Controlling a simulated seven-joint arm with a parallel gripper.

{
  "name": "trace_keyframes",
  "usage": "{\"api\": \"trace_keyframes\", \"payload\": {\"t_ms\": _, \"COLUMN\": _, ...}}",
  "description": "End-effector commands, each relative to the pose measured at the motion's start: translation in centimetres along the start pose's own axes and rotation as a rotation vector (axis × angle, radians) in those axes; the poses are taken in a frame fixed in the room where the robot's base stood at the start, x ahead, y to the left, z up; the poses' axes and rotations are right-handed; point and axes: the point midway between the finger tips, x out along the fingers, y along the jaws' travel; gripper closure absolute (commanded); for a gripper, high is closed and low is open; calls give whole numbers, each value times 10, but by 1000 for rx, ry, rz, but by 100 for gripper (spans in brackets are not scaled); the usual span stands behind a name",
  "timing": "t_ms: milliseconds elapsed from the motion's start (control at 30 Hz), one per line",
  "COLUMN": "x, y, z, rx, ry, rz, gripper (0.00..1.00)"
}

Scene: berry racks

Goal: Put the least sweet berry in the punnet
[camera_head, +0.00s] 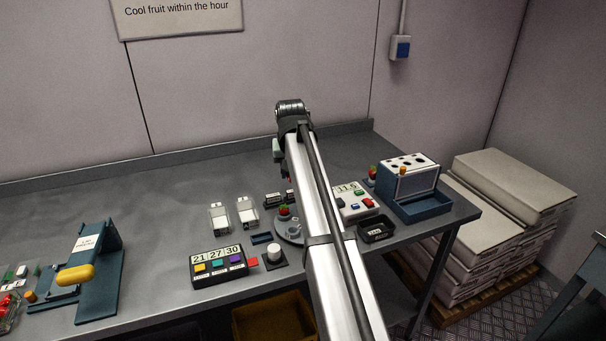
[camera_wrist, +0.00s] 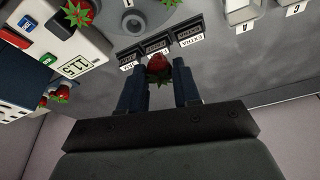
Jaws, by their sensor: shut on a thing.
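In the wrist view my gripper (camera_wrist: 158,84) is shut on a red strawberry (camera_wrist: 158,68), held between its two dark fingers. In the head view my arm hides most of the gripper. A third strawberry (camera_head: 372,171) is beside the white-topped box and shows in the wrist view (camera_wrist: 61,93). Two small clear containers (camera_head: 219,217) stand left of the round device. A clear container with red fruit (camera_head: 9,312) is at the far left; I cannot tell which is the punnet.
Small dark labelled blocks (camera_wrist: 158,47) stand in front of my fingers in the wrist view. A black labelled tray (camera_head: 376,229), a display box (camera_head: 218,266) and a blue stand (camera_head: 101,270) occupy the bench. The bench's back left is clear.

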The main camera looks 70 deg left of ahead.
Motion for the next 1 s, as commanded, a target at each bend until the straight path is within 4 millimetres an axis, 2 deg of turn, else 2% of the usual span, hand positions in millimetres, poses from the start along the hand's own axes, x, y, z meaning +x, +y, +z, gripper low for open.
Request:
{"api": "trace_keyframes", "payload": {"t_ms": 100, "x": 5, "y": -45, "z": 8, "rx": -45, "ry": -8, "rz": -13, "gripper": 74}}
{"api": "trace_keyframes", "payload": {"t_ms": 233, "x": 11, "y": -89, "z": 22, "rx": -92, "ry": -16, "rz": -23, "gripper": 74}}
{"api": "trace_keyframes", "payload": {"t_ms": 333, "x": 16, "y": -113, "z": 32, "rx": -118, "ry": -20, "rz": -24, "gripper": 74}}
{"api": "trace_keyframes", "payload": {"t_ms": 467, "x": 20, "y": -135, "z": 44, "rx": -130, "ry": -21, "rz": -19, "gripper": 74}}
{"api": "trace_keyframes", "payload": {"t_ms": 533, "x": 24, "y": -139, "z": 52, "rx": -106, "ry": -18, "rz": -8, "gripper": 74}}
{"api": "trace_keyframes", "payload": {"t_ms": 800, "x": 24, "y": -132, "z": 49, "rx": 17, "ry": 2, "rz": 12, "gripper": 74}}
{"api": "trace_keyframes", "payload": {"t_ms": 1000, "x": 26, "y": -131, "z": 50, "rx": 41, "ry": 3, "rz": 12, "gripper": 74}}
